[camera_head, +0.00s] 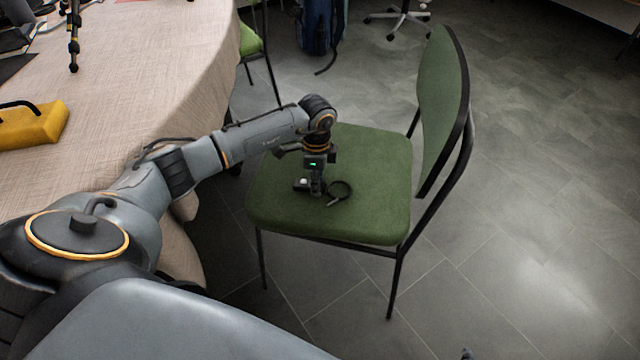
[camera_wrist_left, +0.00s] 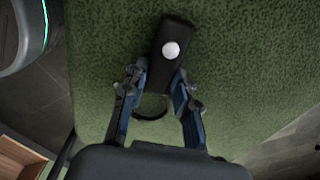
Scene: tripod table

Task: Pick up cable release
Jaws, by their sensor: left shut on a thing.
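The cable release (camera_head: 341,192) is a small black device with a looped cable, on the green chair seat (camera_head: 375,160). In the left wrist view it is a black body (camera_wrist_left: 170,48) with a round white button, and part of its dark loop shows between the fingers. My left gripper (camera_head: 317,190) points down at the seat. In the left wrist view its two blue-grey fingers (camera_wrist_left: 160,88) are on either side of the lower end of the black body, shut on it. The cable release appears at seat level; I cannot tell if it is lifted. My right gripper is not in view.
A table with a beige cloth (camera_head: 150,70) stands at the left, with a yellow case (camera_head: 33,124) and black tripod legs (camera_head: 73,40) on it. The green chair's backrest (camera_head: 440,105) rises to the right of the seat. The grey floor at the right is clear.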

